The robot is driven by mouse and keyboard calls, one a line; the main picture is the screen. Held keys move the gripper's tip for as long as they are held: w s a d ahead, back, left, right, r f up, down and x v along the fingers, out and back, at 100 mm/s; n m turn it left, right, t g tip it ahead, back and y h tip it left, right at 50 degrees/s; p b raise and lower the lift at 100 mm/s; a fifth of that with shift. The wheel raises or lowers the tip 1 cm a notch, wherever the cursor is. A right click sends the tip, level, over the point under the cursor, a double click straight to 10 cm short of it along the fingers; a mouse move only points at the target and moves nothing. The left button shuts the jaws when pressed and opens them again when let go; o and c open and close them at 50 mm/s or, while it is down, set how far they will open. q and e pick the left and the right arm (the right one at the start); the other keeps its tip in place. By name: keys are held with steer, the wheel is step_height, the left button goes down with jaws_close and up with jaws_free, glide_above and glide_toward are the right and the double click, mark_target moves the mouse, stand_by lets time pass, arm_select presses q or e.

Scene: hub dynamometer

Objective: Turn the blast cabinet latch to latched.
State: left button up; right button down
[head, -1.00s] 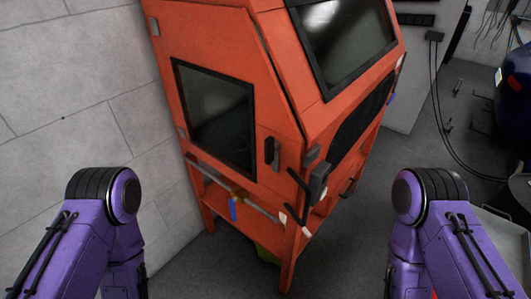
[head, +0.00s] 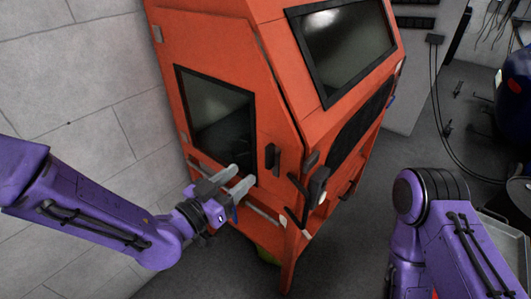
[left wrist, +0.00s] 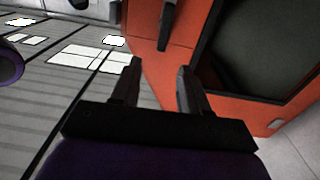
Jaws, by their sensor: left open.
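The orange blast cabinet (head: 262,110) stands in the middle of the head view. A dark upright handle, apparently the latch (head: 272,158), sits on its side door, right of the door window. It seems upright, but I cannot read its setting. My left gripper (head: 243,176) is open and empty, in front of the door's lower part, left of and slightly below the handle, apart from it. In the left wrist view, the open fingers (left wrist: 160,66) point at the orange panel (left wrist: 186,30), with a dark handle (left wrist: 167,22) ahead between them. My right gripper is out of view.
Another dark handle (head: 318,186) sticks out at the cabinet's front corner, right of the latch. The cabinet stands on orange legs (head: 291,262). A grey block wall (head: 75,75) is at left. Grey floor (head: 345,245) is open at right; a metal tray (head: 500,235) stands at far right.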

mark_target(267, 154)
arm_select(q)
steer(key=p+x, duration=0.3)
steer(key=x, duration=0.7)
steer(key=shift+w, duration=0.15)
steer(key=shift+w+f+p, duration=0.1)
steer(key=shift+w+p, duration=0.15)
steer(key=shift+p, duration=0.05)
steer(key=shift+c, duration=0.3)
jaws_close()
